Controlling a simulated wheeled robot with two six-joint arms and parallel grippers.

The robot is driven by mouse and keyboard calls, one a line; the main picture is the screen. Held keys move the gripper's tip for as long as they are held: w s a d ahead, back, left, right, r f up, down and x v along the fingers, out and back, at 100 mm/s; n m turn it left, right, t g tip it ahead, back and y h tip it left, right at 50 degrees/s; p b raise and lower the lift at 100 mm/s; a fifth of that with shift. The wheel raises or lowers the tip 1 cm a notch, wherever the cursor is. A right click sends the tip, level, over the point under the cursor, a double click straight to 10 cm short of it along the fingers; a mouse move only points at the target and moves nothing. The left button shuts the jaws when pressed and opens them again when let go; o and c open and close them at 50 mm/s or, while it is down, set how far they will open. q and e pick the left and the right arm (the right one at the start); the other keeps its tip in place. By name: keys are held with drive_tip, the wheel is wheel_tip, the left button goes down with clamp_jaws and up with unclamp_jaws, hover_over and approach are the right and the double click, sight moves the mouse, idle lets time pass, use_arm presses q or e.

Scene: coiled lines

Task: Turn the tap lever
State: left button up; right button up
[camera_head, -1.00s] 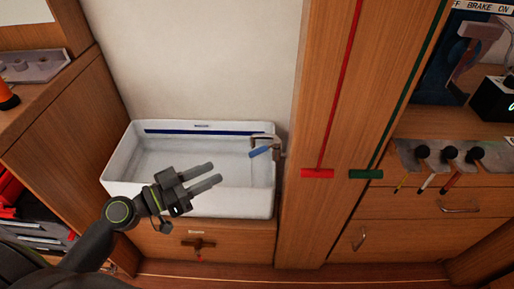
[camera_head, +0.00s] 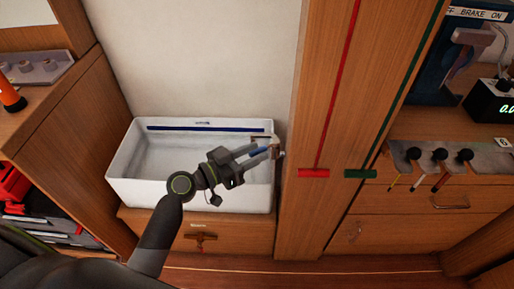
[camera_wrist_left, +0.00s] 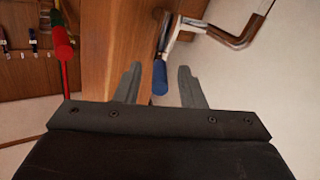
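The tap (camera_head: 277,150) stands at the right end of the white sink. Its lever has a blue grip (camera_wrist_left: 160,78) on a metallic arm, and the curved spout (camera_wrist_left: 236,38) is beside it in the left wrist view. My left gripper (camera_head: 259,152) is over the sink's right side, pointing at the tap. In the left wrist view its two fingers (camera_wrist_left: 159,84) are apart, with the blue grip's end between them. I see a gap on each side of the grip. My right gripper is not in view.
The white sink (camera_head: 118,172) sits on a wooden cabinet against a pale wall. A wooden panel with a red handle (camera_head: 314,173) and a green handle (camera_head: 360,174) stands just right of the tap. A drawer front with a brown handle (camera_head: 200,236) is below.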

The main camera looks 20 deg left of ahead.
use_arm(q)
drive_tip(key=shift+w+d, duration=0.45)
drive_tip(key=shift+w, duration=0.05)
clamp_jaws()
